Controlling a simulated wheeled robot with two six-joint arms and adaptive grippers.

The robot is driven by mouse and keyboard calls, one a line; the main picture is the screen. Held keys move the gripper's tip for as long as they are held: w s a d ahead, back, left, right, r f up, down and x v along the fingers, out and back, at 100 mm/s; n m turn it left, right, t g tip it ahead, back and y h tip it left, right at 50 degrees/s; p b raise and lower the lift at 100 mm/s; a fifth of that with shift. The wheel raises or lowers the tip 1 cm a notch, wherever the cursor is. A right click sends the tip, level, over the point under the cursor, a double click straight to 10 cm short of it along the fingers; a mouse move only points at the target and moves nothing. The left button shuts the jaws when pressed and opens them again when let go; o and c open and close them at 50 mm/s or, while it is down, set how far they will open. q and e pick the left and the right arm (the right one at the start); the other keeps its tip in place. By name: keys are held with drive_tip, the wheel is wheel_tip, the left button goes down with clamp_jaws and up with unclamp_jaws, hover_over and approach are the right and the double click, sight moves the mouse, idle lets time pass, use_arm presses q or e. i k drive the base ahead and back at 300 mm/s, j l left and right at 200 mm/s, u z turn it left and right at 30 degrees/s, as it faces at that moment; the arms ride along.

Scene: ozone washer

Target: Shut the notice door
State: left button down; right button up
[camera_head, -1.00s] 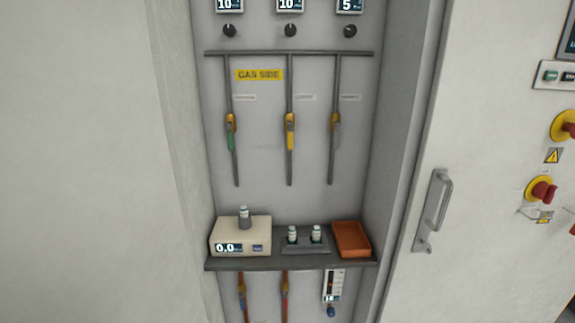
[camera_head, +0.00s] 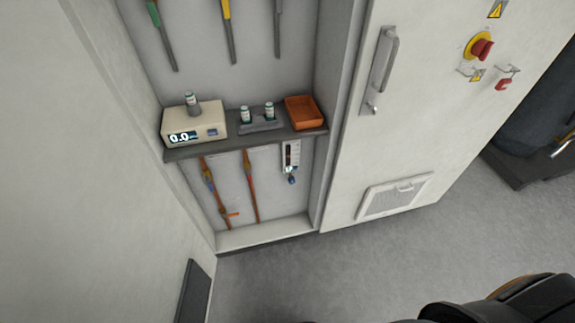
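A pale panel (camera_head: 70,190) fills the left side of the view, beside an open cabinet bay. A dark rectangular plate (camera_head: 193,292) sits low on it. A pale door (camera_head: 400,130) with an upright metal handle (camera_head: 385,60) stands right of the bay and looks flat with the cabinet front. I see no notice on either, so I cannot tell which is the notice door. Neither gripper is in view. A black and orange part at the lower right looks like part of my own arm; its gripper cannot be seen.
Inside the bay, a shelf (camera_head: 240,144) holds a scale (camera_head: 194,122) with a vial, a rack (camera_head: 260,121) with two vials and an orange tray (camera_head: 304,112). Red emergency button (camera_head: 481,48) and vent (camera_head: 394,196) are on the right door. Grey floor (camera_head: 300,275) in front is clear.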

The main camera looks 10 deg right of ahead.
sight(92, 231)
drive_tip(key=k+z, duration=0.1)
drive_tip(key=k, duration=0.35)
drive_tip(key=k+l+z, duration=0.1)
drive_tip(key=k, duration=0.4)
drive_tip(key=k+j+z, duration=0.15)
drive_tip(key=j, duration=0.35)
drive_tip(key=k+j+z, duration=0.15)
drive_tip(key=k+j, duration=0.2)
drive_tip(key=j, duration=0.15)
drive_tip(key=k+j+z, duration=0.1)
drive_tip(key=k+j, duration=0.2)
drive_tip(key=i+j+z, duration=0.1)
drive_tip(key=j, duration=0.55)
drive_tip(key=i+j+z, duration=0.15)
drive_tip(key=j, duration=0.5)
drive_tip(key=i+j+z, duration=0.1)
drive_tip(key=j, duration=0.6)
drive_tip(key=k+j+z, duration=0.1)
drive_tip(key=j, duration=0.3)
drive_tip(key=k+j, duration=0.2)
drive_tip(key=j, duration=0.2)
drive_tip(key=k+j+z, duration=0.15)
drive_tip(key=j, duration=0.3)
drive_tip(key=k+j+z, duration=0.1)
drive_tip(key=j, duration=0.25)
drive_tip(key=k+j, duration=0.25)
drive_tip(key=j, duration=0.15)
drive_tip(key=z, duration=0.05)
